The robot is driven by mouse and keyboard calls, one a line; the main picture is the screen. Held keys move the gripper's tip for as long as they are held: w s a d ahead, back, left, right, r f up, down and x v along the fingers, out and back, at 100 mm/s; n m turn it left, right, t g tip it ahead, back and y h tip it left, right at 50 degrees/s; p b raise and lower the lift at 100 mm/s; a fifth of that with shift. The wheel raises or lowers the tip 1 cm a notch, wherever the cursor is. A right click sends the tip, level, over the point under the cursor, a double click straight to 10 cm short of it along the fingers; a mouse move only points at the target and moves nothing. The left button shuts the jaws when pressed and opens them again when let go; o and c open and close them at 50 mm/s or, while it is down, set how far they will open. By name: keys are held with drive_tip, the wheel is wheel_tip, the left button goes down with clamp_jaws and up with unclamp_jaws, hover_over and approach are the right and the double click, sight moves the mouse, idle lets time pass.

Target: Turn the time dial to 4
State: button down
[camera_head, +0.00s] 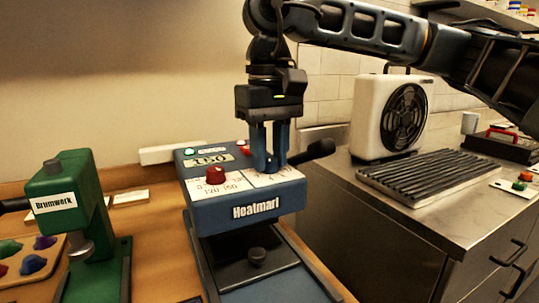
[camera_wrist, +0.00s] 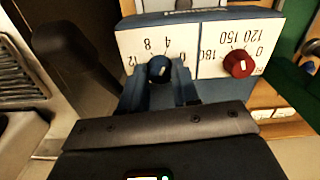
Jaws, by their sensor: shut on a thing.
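The blue heat press (camera_head: 240,211) labelled "Hoatmarl" stands on the wooden table. Its time dial, a small dark blue knob (camera_wrist: 160,67), sits on a white scale marked 0, 4, 8 and 12. My gripper (camera_head: 270,163) points straight down over the right half of the press top. In the wrist view its two fingers (camera_wrist: 160,85) are shut on the time dial, one on each side. The dial has a short white mark on it, but I cannot tell exactly which number it points to. The red temperature dial (camera_head: 215,175) sits beside it, also seen in the wrist view (camera_wrist: 240,64).
The press's black lever handle (camera_head: 312,151) sticks out close to the right of my fingers. A green "Brumwerk" press (camera_head: 75,205) stands at left. A steel counter (camera_head: 350,195) with a fan (camera_head: 390,117) and a dark ridged grate (camera_head: 420,175) is at right.

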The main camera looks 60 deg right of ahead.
sight(270, 159)
idle(0.3)
drive_tip(key=c, duration=0.8)
unclamp_jaws()
wheel_tip(270, 159, up, 8)
drive_tip(key=shift+f, duration=0.1)
